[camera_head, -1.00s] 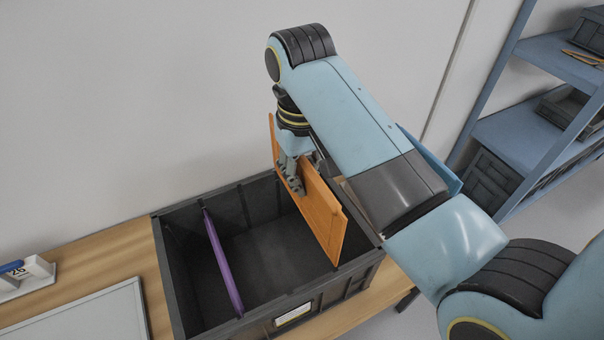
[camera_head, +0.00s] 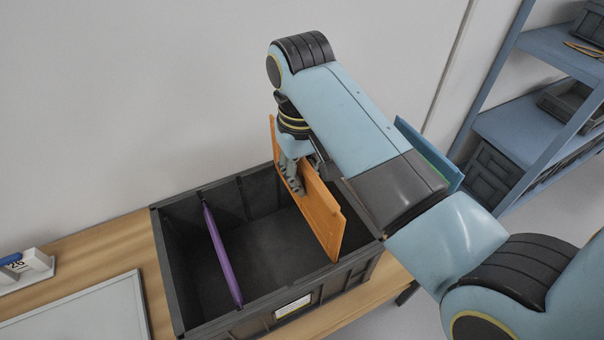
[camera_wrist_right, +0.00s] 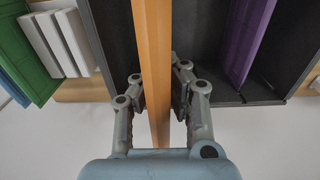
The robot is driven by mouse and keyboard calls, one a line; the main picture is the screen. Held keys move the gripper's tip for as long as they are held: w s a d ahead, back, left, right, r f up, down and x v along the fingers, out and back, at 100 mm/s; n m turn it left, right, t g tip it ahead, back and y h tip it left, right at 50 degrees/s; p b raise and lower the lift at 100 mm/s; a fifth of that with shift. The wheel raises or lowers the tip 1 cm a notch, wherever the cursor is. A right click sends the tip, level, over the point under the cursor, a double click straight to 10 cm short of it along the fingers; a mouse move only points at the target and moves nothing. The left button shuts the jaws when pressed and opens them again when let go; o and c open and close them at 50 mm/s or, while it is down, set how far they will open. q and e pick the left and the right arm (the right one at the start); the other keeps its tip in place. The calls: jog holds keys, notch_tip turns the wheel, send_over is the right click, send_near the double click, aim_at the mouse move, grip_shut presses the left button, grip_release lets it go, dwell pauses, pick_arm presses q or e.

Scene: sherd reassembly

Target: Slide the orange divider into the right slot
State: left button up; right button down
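The orange divider (camera_head: 318,218) stands upright over the right part of the dark grey crate (camera_head: 180,318), with its lower part below the rim. My right gripper (camera_head: 291,176) is shut on its upper edge. In the right wrist view, the orange divider (camera_wrist_right: 152,30) runs between the two fingers of my right gripper (camera_wrist_right: 158,78). Its bottom edge and the right slot are hidden, so I cannot tell whether it sits in the slot. A purple divider (camera_head: 222,256) stands across the left part of the crate; it also shows in the wrist view (camera_wrist_right: 247,40). My left gripper is out of view.
The crate stands on a wooden table (camera_head: 105,243) against a wall. Blue (camera_head: 425,150) and green panels are partly hidden behind my right arm. A framed white board (camera_head: 85,318) and a small white holder (camera_head: 25,270) lie left. A blue shelf (camera_head: 530,125) stands right.

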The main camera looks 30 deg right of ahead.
aim_at(302, 210)
jog(key=shift+f, duration=0.1)
jog(key=shift+f+b, duration=1.6)
jog(key=shift+f, duration=2.35)
notch_tip(302, 210, down, 9)
jog(key=b, duration=0.4)
jog(key=shift+b, duration=0.35)
jog(key=c, duration=1.4)
grip_release()
jog(key=shift+r, duration=0.15)
